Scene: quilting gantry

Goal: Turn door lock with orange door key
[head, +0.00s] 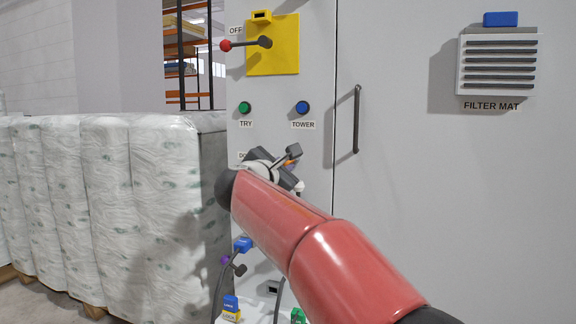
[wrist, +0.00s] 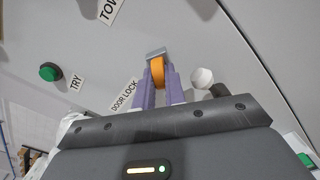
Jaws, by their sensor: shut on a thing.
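My gripper (wrist: 158,80) is shut on the orange door key (wrist: 158,70), with a purple finger on either side of it. The key's far end meets a grey metal piece (wrist: 156,53), which looks like the door lock, on the panel beside the DOOR LOCK label (wrist: 124,95). I cannot tell how deep the key sits or how far it is turned. In the head view a bit of orange key (head: 293,151) shows at my gripper, and my red arm hides much of the lock area. The cabinet door (head: 440,170) with its dark handle (head: 357,118) looks closed.
Above are a yellow switch plate (head: 285,58) with a red-tipped lever (head: 240,43), a green TRY button (head: 245,107) and a blue TOWER button (head: 302,107). A white knob (wrist: 202,77) sits right of the key. Blue tags (head: 242,244) and cables hang below. Wrapped bales (head: 105,210) stand left.

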